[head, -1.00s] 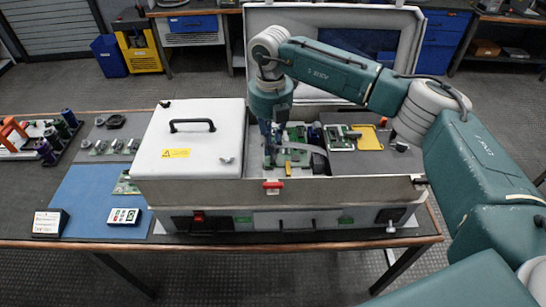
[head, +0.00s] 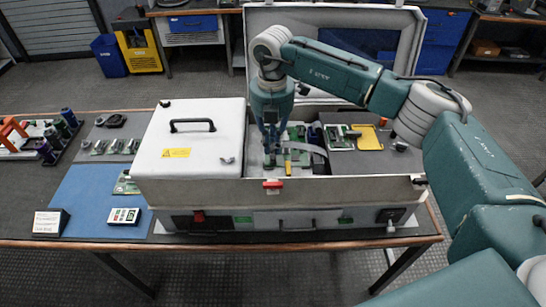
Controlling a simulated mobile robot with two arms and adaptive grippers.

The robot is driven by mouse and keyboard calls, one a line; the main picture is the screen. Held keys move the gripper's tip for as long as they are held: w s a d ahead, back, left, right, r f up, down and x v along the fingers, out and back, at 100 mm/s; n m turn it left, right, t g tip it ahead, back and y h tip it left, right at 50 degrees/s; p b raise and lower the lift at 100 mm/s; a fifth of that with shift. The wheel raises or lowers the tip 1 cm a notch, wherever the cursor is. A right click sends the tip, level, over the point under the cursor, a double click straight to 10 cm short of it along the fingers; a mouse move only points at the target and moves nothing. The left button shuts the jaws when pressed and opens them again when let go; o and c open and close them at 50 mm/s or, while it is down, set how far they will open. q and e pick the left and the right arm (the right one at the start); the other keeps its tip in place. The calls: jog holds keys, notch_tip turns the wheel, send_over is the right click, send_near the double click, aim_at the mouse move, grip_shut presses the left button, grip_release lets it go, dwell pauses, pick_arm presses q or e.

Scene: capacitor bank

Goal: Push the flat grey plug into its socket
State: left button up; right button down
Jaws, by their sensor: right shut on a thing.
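My right gripper (head: 270,163) reaches down into the open right half of the white equipment case (head: 345,190). Its fingers are shut, pointing down among green circuit boards (head: 297,133). A flat grey ribbon cable (head: 312,149) curves from beside the fingers to the right. The plug at its end is small and mostly hidden by the fingers; it appears to be what they hold. I cannot make out the socket or tell whether the plug touches it. My left gripper is out of view.
A closed white lid with a black handle (head: 192,124) covers the case's left half. The raised lid stands behind my arm. A yellow-framed piece (head: 368,137) lies at the right inside.

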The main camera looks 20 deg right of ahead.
jog(key=shift+d, duration=0.15)
jog(key=shift+f+b, duration=0.5)
jog(key=shift+f, duration=0.15)
dwell(0.5)
jog(key=c, duration=1.7)
grip_release()
jog(key=shift+o, duration=0.2)
jog(key=shift+r, duration=0.1)
